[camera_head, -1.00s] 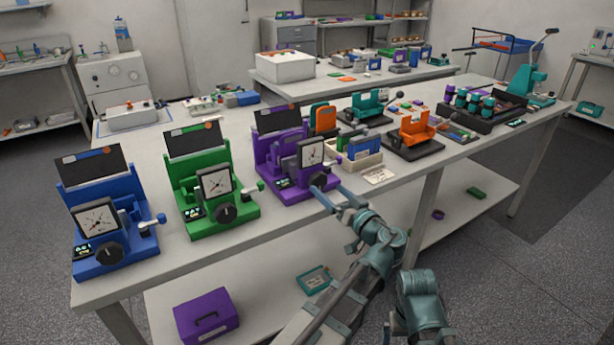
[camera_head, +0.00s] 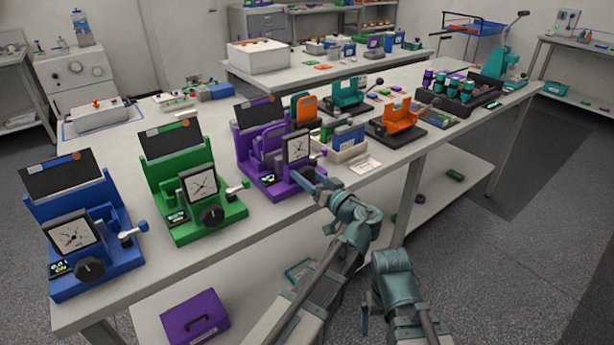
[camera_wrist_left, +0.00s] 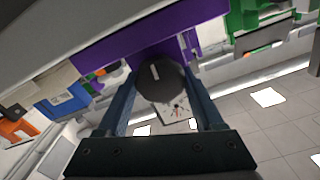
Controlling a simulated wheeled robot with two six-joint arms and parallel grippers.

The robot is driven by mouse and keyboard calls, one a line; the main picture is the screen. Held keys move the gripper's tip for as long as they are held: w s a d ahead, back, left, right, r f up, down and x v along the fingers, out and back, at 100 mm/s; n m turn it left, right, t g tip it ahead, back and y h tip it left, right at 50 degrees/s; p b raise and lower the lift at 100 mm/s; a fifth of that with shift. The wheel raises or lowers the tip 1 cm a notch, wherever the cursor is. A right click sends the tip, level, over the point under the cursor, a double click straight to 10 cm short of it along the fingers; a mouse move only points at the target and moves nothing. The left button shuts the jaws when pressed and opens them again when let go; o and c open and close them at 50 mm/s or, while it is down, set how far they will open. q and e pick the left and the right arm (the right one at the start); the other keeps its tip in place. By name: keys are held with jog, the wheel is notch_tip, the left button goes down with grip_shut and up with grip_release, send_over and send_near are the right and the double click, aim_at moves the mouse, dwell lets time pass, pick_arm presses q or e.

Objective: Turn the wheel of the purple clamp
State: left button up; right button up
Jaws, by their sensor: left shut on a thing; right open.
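The purple clamp (camera_head: 283,188) stands on the long bench, with a white dial and a dark screen. It also shows in the left wrist view (camera_wrist_left: 140,42). Its round black wheel (camera_wrist_left: 158,88), with a pale mark, sits between the two fingers of my left gripper (camera_wrist_left: 160,98). The fingers are shut on the wheel from both sides. In the head view my left gripper (camera_head: 308,178) reaches the clamp's front and hides the wheel. My right gripper (camera_head: 366,305) is low in front of the bench, away from the clamp; only a finger shows, and nothing is seen in it.
A green clamp (camera_head: 190,180) and a blue clamp (camera_head: 75,225) stand left of the purple one. A beige bin (camera_head: 345,150) and an orange holder (camera_head: 398,118) are to its right. A purple box (camera_head: 195,318) lies on the lower shelf. The floor at right is clear.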

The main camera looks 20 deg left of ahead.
pick_arm(q)
jog(key=shift+c, duration=1.4)
jog(key=shift+m, duration=1.1)
jog(key=o, duration=1.4)
jog(key=shift+c, duration=0.2)
